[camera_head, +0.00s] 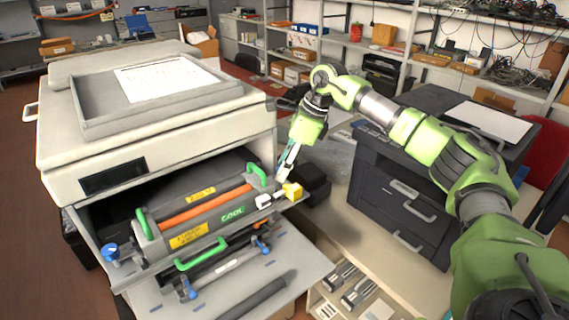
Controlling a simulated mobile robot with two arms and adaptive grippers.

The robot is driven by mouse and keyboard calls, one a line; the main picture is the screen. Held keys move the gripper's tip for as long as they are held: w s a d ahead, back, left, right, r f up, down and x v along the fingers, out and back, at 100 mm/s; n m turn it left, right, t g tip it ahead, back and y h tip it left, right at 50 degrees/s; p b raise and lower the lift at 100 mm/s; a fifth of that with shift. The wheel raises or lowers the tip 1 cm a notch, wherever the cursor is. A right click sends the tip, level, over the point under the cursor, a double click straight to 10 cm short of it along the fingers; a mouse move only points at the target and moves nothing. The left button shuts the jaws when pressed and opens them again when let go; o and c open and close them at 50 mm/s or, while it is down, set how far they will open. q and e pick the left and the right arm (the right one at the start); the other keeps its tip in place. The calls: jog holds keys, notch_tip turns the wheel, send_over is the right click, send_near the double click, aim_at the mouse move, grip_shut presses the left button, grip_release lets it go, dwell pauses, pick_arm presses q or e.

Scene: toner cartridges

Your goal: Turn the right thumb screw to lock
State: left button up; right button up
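The open printer (200,130) stands at the left, with a grey toner unit (212,221) marked "cool" inside it. The unit has green handles and an orange bar. A blue thumb screw (110,253) is at the unit's left end. At its right end are a small white part (263,200) and a yellow knob-like part (292,191); I cannot tell for sure which is the right thumb screw. My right gripper (281,178) points down just above these parts. Its fingers look close together, but contact and opening are too small to tell. My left gripper is not in view.
The printer's front flap (285,283) is folded down, with a second bar with blue ends (225,267) above it. A dark printer (400,190) stands at the right on a pale table (335,235). Shelves with boxes line the back.

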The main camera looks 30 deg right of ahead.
grip_shut()
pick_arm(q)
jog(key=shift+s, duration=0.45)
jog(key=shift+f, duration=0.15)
pick_arm(e)
jog(key=shift+m, duration=0.3)
jog(key=m+t+h+b, duration=0.1)
jog(key=m, duration=0.2)
jog(key=shift+a+m+b, duration=0.1)
jog(key=shift+m+b, duration=0.2)
jog(key=m+h+b, duration=0.1)
jog(key=m, duration=0.1)
jog(key=m+h+b, duration=0.1)
jog(key=m, duration=0.2)
jog(key=shift+a+t, duration=0.2)
jog(key=shift+t, duration=0.2)
jog(key=m+h+b, duration=0.1)
jog(key=m+h, duration=0.1)
jog(key=m, duration=0.3)
jog(key=shift+a, duration=0.1)
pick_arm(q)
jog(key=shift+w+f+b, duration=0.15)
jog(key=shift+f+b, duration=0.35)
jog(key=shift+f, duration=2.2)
pick_arm(e)
jog(key=shift+m+g+h, duration=0.5)
jog(key=shift+m+h, duration=0.1)
jog(key=shift+m, duration=1.3)
